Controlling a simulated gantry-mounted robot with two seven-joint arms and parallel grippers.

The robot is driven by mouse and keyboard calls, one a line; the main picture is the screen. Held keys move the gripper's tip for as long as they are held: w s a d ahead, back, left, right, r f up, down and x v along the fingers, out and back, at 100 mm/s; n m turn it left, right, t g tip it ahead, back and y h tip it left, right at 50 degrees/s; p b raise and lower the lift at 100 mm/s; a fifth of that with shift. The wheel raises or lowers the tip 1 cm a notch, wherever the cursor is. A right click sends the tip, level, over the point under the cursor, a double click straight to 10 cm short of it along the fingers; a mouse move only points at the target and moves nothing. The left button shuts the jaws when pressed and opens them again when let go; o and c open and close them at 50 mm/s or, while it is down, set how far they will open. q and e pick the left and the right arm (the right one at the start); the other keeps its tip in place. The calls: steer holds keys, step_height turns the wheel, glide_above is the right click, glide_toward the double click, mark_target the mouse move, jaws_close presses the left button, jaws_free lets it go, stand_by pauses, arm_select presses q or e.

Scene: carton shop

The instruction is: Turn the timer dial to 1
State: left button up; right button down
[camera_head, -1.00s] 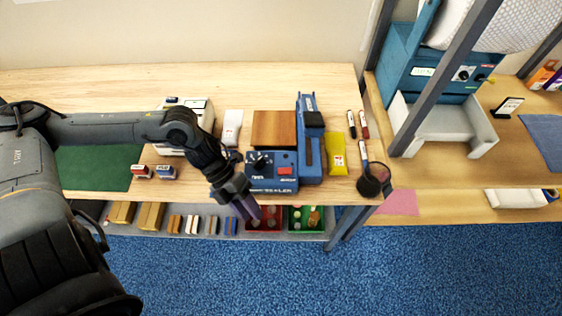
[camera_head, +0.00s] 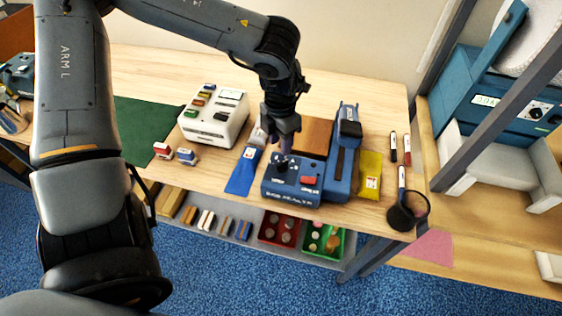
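The timer dial (camera_head: 282,163) is a small dark knob on the top left of the blue bag sealer (camera_head: 292,193), which has a red button at its right. My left gripper (camera_head: 284,153) points down from above, its fingertips at the dial. The fingers partly hide the dial, so its setting and the marks around it cannot be read. I cannot tell whether the fingers are closed on the knob or only around it. My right gripper is not in view.
A white label device (camera_head: 215,117) stands at the left, with a blue pouch (camera_head: 243,172) between. Pens and a dark mesh cup (camera_head: 408,211) are at the right edge. Green mat (camera_head: 140,130) at left.

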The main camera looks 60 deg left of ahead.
mark_target(280, 164)
arm_select(q)
step_height(280, 164, down, 9)
steer(key=shift+r, duration=0.1)
stand_by(0.3)
jaws_close()
